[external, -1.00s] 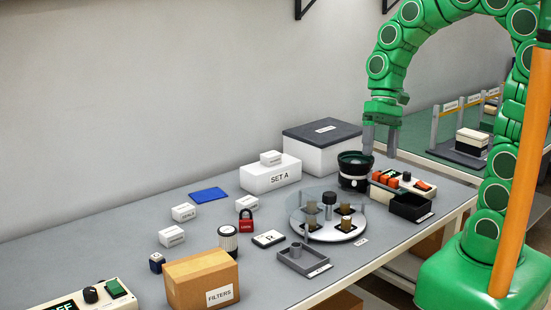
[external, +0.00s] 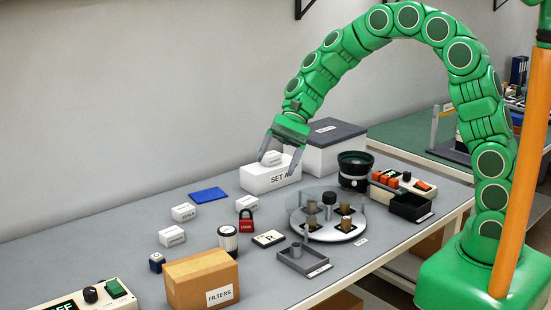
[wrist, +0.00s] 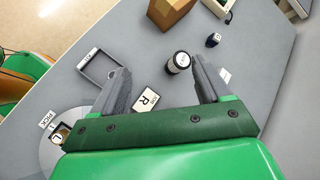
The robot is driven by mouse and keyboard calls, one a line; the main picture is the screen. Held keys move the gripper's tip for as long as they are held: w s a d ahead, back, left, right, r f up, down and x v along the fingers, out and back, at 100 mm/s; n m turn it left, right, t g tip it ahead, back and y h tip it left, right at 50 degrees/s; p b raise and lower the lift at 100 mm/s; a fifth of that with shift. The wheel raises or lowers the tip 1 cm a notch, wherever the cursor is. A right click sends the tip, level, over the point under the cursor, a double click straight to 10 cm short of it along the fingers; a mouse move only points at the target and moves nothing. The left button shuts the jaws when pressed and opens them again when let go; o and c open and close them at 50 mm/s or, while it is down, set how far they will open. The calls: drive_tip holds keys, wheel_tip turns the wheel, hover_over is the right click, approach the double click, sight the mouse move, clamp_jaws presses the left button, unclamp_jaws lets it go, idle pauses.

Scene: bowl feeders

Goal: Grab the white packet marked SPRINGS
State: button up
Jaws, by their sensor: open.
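Small white packets stand on the table in the external view: one at the left (external: 172,236), one behind it (external: 184,212), one near the red lock (external: 247,203). Another (external: 272,159) sits on the SET A box. Their labels are too small to read surely, so I cannot tell which says SPRINGS. My gripper (external: 279,163) is open and empty, in line with the packet on the SET A box; its height above the table is unclear. In the wrist view the open fingers (wrist: 160,75) frame a card marked R (wrist: 145,99); a white piece (wrist: 224,74) shows beside the right finger.
The SET A box (external: 258,183) and a grey-lidded box (external: 322,134) stand behind. A red lock (external: 246,225), a striped-top canister (external: 228,240), a FILTERS box (external: 190,283) and a round glass-covered feeder (external: 321,230) stand nearer. The table's left side is mostly free around a blue mat (external: 208,195).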

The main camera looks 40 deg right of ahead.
drive_tip(key=w+a+f+m+y, duration=0.3)
drive_tip(key=w+a+f+m, duration=0.2)
drive_tip(key=w+a+f, duration=0.5)
drive_tip(key=m+t+y, duration=0.1)
drive_tip(key=m+t, duration=0.1)
drive_tip(key=m, duration=0.3)
approach(178, 228)
drive_tip(key=x, duration=0.4)
drive_tip(key=shift+s+a+f, duration=0.25)
drive_tip(key=shift+s, duration=0.15)
drive_tip(key=shift+x, duration=1.5)
drive_tip(key=shift+w+r+x, duration=0.1)
drive_tip(key=shift+w+x, duration=0.05)
drive_tip(key=shift+x, duration=1.1)
drive_tip(key=shift+w+r+x, duration=0.1)
drive_tip(key=shift+w+x, duration=0.1)
drive_tip(key=shift+x, duration=1)
drive_tip(key=shift+a, duration=0.1)
drive_tip(key=c, duration=1.1)
